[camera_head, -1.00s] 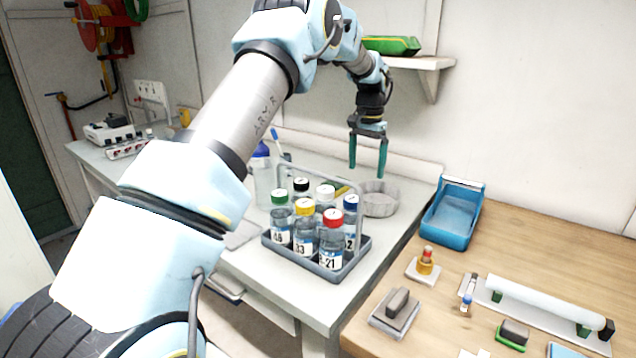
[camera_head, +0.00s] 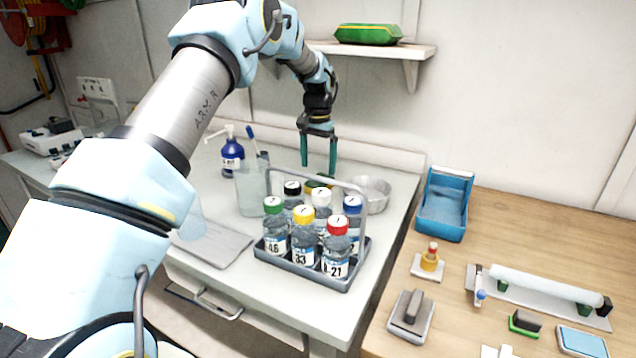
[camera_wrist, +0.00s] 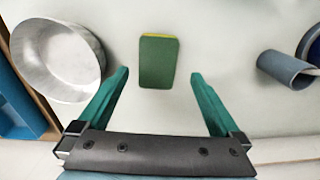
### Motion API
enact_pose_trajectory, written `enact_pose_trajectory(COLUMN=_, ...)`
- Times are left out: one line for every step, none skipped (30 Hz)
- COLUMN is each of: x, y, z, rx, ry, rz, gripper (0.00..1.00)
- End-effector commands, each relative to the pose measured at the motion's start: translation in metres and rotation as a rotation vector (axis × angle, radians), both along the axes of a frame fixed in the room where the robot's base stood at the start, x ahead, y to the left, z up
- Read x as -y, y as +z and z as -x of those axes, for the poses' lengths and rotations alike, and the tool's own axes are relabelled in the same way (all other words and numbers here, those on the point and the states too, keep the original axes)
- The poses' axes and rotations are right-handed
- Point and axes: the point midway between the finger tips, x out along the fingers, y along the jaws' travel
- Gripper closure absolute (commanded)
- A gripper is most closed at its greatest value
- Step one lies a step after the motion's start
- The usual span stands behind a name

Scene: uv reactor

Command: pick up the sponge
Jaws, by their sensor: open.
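The sponge (camera_wrist: 158,62) is a green and yellow block lying flat on the pale bench top. In the wrist view it sits between and a little beyond the fingertips, touching neither. In the head view only a bit of it (camera_head: 314,186) shows behind the bottle carrier, mostly hidden by the bottles. My gripper (camera_wrist: 160,75) has two green fingers, open and empty. In the head view my gripper (camera_head: 319,168) points down above the bench, behind the carrier.
A round metal bowl (camera_wrist: 58,58) stands close left of the sponge, and a grey cylinder (camera_wrist: 286,68) lies to the right. A grey carrier (camera_head: 345,276) with several labelled bottles stands in front of my gripper. A shelf (camera_head: 385,52) is above. A blue bin (camera_head: 441,232) stands on the wooden table.

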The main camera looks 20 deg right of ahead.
Motion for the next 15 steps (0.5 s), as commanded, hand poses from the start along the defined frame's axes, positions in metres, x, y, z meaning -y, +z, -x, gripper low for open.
enact_pose_trajectory(x=0.001, y=-0.003, z=0.001, rx=-0.002, ry=-0.001, rz=-0.002, gripper=0.00)
enact_pose_trajectory(x=0.001, y=-0.007, z=0.002, rx=-0.003, ry=-0.001, rz=-0.003, gripper=0.00)
enact_pose_trajectory(x=0.002, y=-0.013, z=0.002, rx=-0.004, ry=-0.001, rz=-0.004, gripper=0.00)
enact_pose_trajectory(x=0.003, y=-0.017, z=0.002, rx=-0.004, ry=-0.001, rz=-0.004, gripper=0.00)
enact_pose_trajectory(x=0.003, y=-0.021, z=0.002, rx=-0.003, ry=-0.001, rz=-0.003, gripper=0.00)
enact_pose_trajectory(x=0.003, y=-0.028, z=0.002, rx=-0.004, ry=0.000, rz=-0.004, gripper=0.00)
enact_pose_trajectory(x=0.003, y=-0.032, z=0.002, rx=-0.002, ry=0.000, rz=-0.003, gripper=0.00)
enact_pose_trajectory(x=0.003, y=-0.036, z=0.002, rx=-0.002, ry=0.000, rz=-0.003, gripper=0.00)
enact_pose_trajectory(x=0.003, y=-0.040, z=0.002, rx=-0.002, ry=0.000, rz=-0.003, gripper=0.00)
enact_pose_trajectory(x=0.003, y=-0.042, z=0.002, rx=-0.002, ry=0.000, rz=-0.003, gripper=0.00)
enact_pose_trajectory(x=0.003, y=-0.044, z=0.002, rx=-0.001, ry=0.000, rz=-0.002, gripper=0.00)
enact_pose_trajectory(x=0.003, y=-0.045, z=0.002, rx=0.000, ry=0.000, rz=-0.001, gripper=0.00)
enact_pose_trajectory(x=0.003, y=-0.046, z=0.002, rx=0.001, ry=0.000, rz=-0.001, gripper=0.00)
enact_pose_trajectory(x=0.004, y=-0.046, z=0.002, rx=0.001, ry=0.000, rz=-0.001, gripper=0.00)
enact_pose_trajectory(x=0.004, y=-0.046, z=0.002, rx=0.001, ry=0.000, rz=-0.001, gripper=0.00)
